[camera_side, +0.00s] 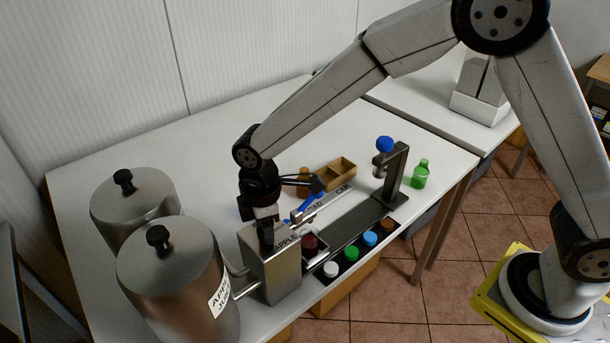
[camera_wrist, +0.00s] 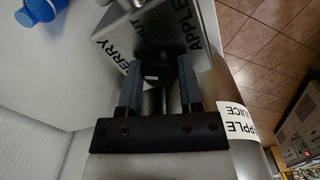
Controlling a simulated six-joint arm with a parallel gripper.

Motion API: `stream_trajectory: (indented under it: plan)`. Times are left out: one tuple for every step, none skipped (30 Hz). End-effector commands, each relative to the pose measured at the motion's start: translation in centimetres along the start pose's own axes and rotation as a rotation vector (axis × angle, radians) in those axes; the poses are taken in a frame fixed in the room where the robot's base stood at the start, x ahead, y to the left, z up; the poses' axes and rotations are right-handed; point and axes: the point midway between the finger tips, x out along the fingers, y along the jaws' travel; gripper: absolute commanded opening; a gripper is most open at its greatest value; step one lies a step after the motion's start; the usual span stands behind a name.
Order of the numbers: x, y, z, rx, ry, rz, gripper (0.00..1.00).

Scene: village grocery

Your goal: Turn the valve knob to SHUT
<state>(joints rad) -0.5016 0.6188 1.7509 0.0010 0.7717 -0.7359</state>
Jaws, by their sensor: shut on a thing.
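The valve knob (camera_wrist: 158,72) is black with a small white mark and sits on a grey metal valve box (camera_wrist: 125,32). The box reads APPLE, part of SHUT and part of CHERRY. My gripper (camera_wrist: 160,80) has its two fingers on either side of the knob, closed on it. I cannot tell which word the knob points to. In the side view my gripper (camera_side: 267,236) reaches down onto the top of the valve box (camera_side: 283,275), and the knob is hidden there.
Two steel tanks (camera_side: 190,275) (camera_side: 140,205) with black lid knobs stand left of the box; the front one is labelled APPLE JUICE. Right are a black rack (camera_side: 345,225) with several coloured caps, a wooden tray (camera_side: 335,174), a dark stand (camera_side: 397,175) and a green bottle (camera_side: 421,176).

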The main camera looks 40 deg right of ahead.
Motion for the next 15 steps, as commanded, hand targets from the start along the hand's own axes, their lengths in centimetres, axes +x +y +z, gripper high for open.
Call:
stream_trajectory:
  plan:
    - [-0.04, -0.02, -0.02, 0.006, 0.0, 0.0, 0.0]
    - [-0.04, -0.02, -0.02, 0.012, 0.0, 0.0, 0.0]
    - [-0.04, -0.02, -0.02, 0.022, 0.0, 0.0, 0.0]
    - [-0.04, -0.02, -0.02, 0.029, 0.0, 0.0, 0.0]
    - [-0.05, -0.02, -0.02, 0.038, 0.0, 0.0, 0.0]
    - [-0.05, -0.02, -0.02, 0.053, 0.0, 0.0, 0.0]
    - [-0.04, -0.02, -0.02, 0.065, 0.0, 0.0, 0.0]
    - [-0.04, -0.02, -0.02, 0.079, 0.0, 0.0, 0.0]
    - [-0.04, -0.02, -0.02, 0.099, -0.001, 0.0, 0.0]
    - [-0.04, -0.02, -0.02, 0.117, -0.001, 0.0, 0.0]
    - [-0.04, -0.03, -0.02, 0.134, -0.001, 0.0, 0.0]
    - [-0.04, -0.03, -0.02, 0.161, -0.001, 0.0, 0.0]
    - [-0.04, -0.03, -0.03, 0.182, -0.001, 0.0, 0.0]
    - [-0.04, -0.03, -0.03, 0.204, -0.001, 0.0, 0.0]
    - [-0.04, -0.04, -0.03, 0.235, -0.001, 0.0, 0.0]
